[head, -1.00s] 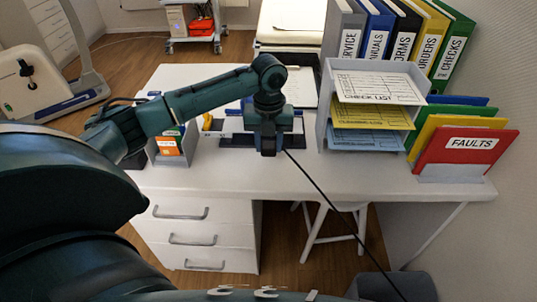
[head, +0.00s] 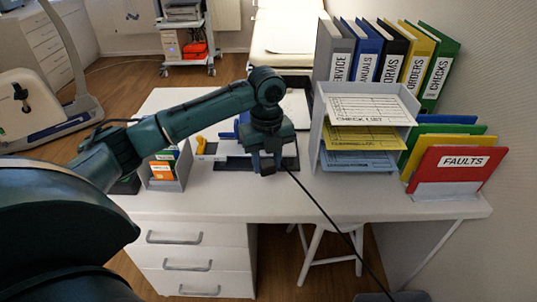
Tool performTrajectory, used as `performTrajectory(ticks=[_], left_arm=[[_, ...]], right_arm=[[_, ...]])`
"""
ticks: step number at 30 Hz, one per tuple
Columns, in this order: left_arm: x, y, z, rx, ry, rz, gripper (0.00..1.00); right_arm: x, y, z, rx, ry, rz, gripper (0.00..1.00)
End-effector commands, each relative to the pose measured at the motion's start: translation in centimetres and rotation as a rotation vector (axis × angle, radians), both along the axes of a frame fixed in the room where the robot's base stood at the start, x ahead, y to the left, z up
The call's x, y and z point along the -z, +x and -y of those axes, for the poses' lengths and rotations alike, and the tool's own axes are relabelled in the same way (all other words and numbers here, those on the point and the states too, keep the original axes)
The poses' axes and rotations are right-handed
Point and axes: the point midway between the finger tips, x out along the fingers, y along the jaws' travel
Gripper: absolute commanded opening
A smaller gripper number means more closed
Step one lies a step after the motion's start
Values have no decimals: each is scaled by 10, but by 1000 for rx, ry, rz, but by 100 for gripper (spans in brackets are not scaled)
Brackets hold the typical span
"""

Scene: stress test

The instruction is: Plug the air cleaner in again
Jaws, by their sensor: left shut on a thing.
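My left gripper (head: 267,168) points down over the white desk (head: 225,203), in front of a dark mat (head: 226,164). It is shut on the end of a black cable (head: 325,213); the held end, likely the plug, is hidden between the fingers. The cable runs down to the right, past the desk's front edge and out of view. No socket shows clearly; my arm covers part of the desk behind the gripper. I cannot make out the air cleaner for sure. My right gripper is not in view.
A paper tray (head: 370,103) marked CHECK LIST stands right of the gripper, with binders (head: 397,60) behind and a red FAULTS folder (head: 452,175) farther right. A small grey holder (head: 167,172) stands to the left. A white stool (head: 328,252) is under the desk. The desk's front strip is clear.

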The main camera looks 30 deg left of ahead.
Motion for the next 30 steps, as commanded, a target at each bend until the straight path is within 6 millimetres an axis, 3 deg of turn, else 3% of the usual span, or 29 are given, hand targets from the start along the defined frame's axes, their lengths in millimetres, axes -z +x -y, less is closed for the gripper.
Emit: performTrajectory(ticks=[21,30], left_arm=[[-16,-65,74,-1624,8,-4,16],[-22,-86,90,-2116,6,0,16]], right_arm=[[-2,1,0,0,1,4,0],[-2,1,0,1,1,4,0]])
